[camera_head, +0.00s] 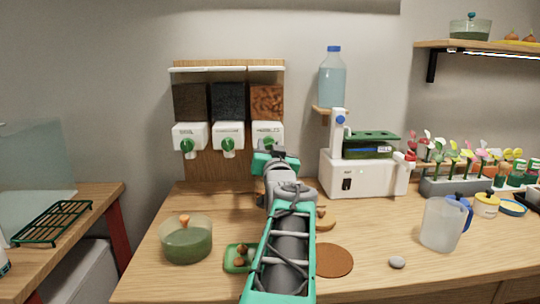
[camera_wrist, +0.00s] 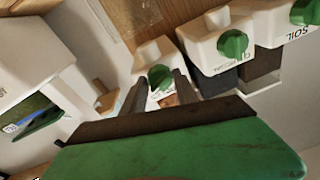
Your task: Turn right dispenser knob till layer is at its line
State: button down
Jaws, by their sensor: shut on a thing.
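The right dispenser (camera_head: 267,133) hangs on the wooden wall board, a white body under a clear bin of orange-brown pieces (camera_head: 267,102). My gripper (camera_head: 272,165) is in front of it. In the wrist view, turned over, its green knob (camera_wrist: 160,77) sits between the two dark fingers of my gripper (camera_wrist: 160,90), which are shut on it. A small orange-brown patch (camera_wrist: 168,101) shows just past the knob; I cannot tell what it is. My arm hides the space below this dispenser in the head view, so no layer or line can be seen.
Two other dispensers with green knobs (camera_head: 187,146) (camera_head: 228,145) hang to the left. A white machine (camera_head: 362,174) stands close on the right, below a blue-capped bottle (camera_head: 332,82). A green-filled bowl (camera_head: 187,243), a cork disc (camera_head: 333,261) and a clear jug (camera_head: 442,226) are on the table.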

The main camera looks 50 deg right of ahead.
jog(key=shift+m+g+h+b, duration=0.3)
jog(key=shift+m+b, duration=0.6)
jog(key=shift+m, duration=1.5)
jog(key=c, duration=0.9)
grip_release()
jog(key=shift+c, duration=0.2)
jog(key=shift+a, duration=0.1)
jog(key=v, duration=0.7)
jog(key=shift+s+a, duration=0.25)
jog(key=shift+f, duration=0.1)
